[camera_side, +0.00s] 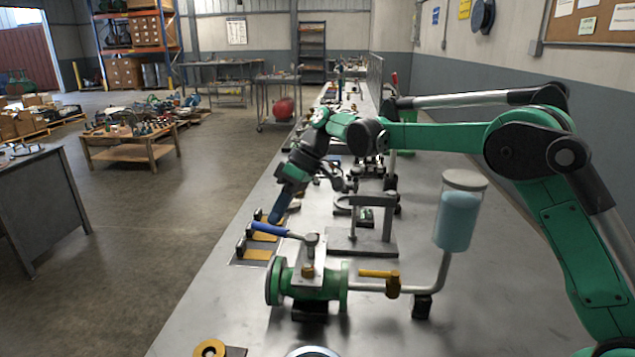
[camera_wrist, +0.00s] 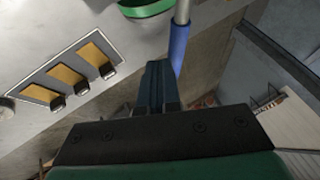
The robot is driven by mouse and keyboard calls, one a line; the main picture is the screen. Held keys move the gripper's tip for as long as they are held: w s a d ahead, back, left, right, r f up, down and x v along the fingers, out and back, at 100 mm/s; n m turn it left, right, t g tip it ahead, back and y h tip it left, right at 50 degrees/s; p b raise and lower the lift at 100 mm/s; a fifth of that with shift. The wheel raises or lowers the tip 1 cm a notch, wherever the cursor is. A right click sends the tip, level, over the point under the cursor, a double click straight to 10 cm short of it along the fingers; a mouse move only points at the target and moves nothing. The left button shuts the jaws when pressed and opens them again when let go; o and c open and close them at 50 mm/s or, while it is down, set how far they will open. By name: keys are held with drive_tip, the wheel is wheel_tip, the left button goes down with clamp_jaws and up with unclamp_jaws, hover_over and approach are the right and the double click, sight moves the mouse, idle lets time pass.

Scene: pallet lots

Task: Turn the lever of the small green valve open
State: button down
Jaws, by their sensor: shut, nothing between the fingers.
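The small green valve (camera_side: 310,284) stands on the bench in the side view, with flanges at both ends. Its lever (camera_side: 270,229) has a blue grip and points left and slightly back from the valve's top. My gripper (camera_side: 277,217) points down at the outer end of the blue grip. In the wrist view, my gripper's fingers (camera_wrist: 156,84) are together and empty. The blue grip (camera_wrist: 179,46) is just right of the fingertips; I cannot tell whether they touch. A green flange (camera_wrist: 145,9) shows at the top edge.
A pipe (camera_side: 441,272) with a brass fitting and yellow lever (camera_side: 379,273) leads to a jar of blue liquid (camera_side: 456,220). A metal stand (camera_side: 361,242) is behind the valve. A tray with yellow plates (camera_side: 257,254) lies at the bench's left edge, beyond which is floor.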

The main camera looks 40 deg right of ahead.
drive_tip(key=shift+s+a+n+g, duration=0.2)
drive_tip(key=shift+a+n+g, duration=0.3)
drive_tip(key=shift+a+n, duration=0.3)
drive_tip(key=shift+a, duration=0.15)
drive_tip(key=s+d+r+m+t+h, duration=0.2)
drive_tip(key=s+d+r+m, duration=0.15)
drive_tip(key=r, duration=0.25)
drive_tip(key=s+d+f+m+t+h, duration=0.2)
drive_tip(key=s+f, duration=0.1)
drive_tip(key=s, duration=0.4)
drive_tip(key=s+d+f+m+t+h, duration=0.2)
drive_tip(key=s+f+m, duration=0.1)
drive_tip(key=s, duration=0.5)
drive_tip(key=shift+s+d+t+h, duration=0.2)
drive_tip(key=shift+t+h, duration=0.1)
drive_tip(key=shift+t, duration=0.1)
